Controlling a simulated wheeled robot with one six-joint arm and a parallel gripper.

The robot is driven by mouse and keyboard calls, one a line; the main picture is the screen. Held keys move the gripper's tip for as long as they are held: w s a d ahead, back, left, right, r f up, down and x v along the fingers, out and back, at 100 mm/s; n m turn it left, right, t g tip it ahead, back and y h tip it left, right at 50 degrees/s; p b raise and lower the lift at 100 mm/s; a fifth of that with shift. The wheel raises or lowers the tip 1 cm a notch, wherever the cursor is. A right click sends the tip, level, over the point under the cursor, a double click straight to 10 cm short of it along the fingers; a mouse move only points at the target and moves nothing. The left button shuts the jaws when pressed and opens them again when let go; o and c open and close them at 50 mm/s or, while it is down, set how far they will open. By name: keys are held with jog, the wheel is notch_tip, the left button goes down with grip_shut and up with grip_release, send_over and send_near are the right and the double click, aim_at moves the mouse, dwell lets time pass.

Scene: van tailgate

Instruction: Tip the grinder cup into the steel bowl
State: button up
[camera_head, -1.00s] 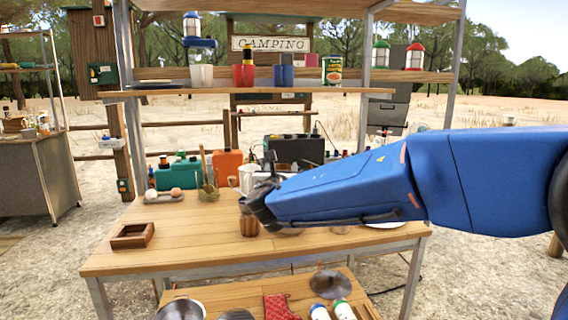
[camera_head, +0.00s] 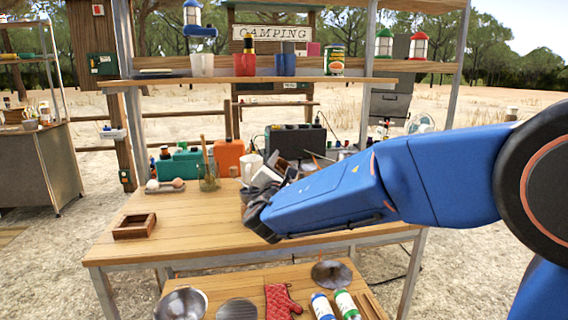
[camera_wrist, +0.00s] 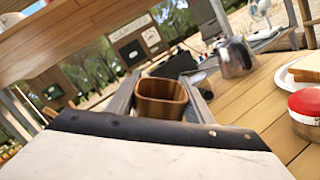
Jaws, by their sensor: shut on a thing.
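My gripper (camera_head: 264,188) is above the middle of the wooden table, in front of the white mug as seen in the head view. The wrist view shows a brown, wood-coloured cup (camera_wrist: 160,98) between its two grey fingers, and my gripper (camera_wrist: 162,88) is shut on it. I take this to be the grinder cup. The wrist picture is slanted, so the gripper is rolled. The arm mostly hides the cup in the head view. A steel bowl (camera_head: 183,302) is on the lower shelf; I cannot make out a bowl on the table top.
A wooden tray (camera_head: 135,226) is on the table's left. A glass jar with utensils (camera_head: 208,178), a white mug (camera_head: 252,166) and coloured cases stand at the back. A steel kettle (camera_wrist: 236,57) and a red-lidded tub (camera_wrist: 306,106) show in the wrist view.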

jog(key=m, duration=0.2)
jog(key=m+h, duration=0.1)
jog(key=m, duration=0.1)
jog(key=d+f+m+h, duration=0.1)
jog(key=m, duration=0.2)
jog(key=shift+s+t, duration=0.1)
jog(key=shift+t, duration=0.2)
jog(key=m, duration=0.2)
jog(key=m+h, duration=0.1)
jog(key=d+m+h, duration=0.1)
jog(key=m, duration=0.1)
jog(key=shift+s+f+m, duration=0.15)
jog(key=shift+f+m, duration=0.1)
jog(key=shift+m, duration=0.05)
jog(key=shift+d+m, duration=0.15)
jog(key=shift+m, duration=0.55)
jog(key=shift+s+d, duration=0.1)
jog(key=shift+s, duration=0.05)
dwell(1.5)
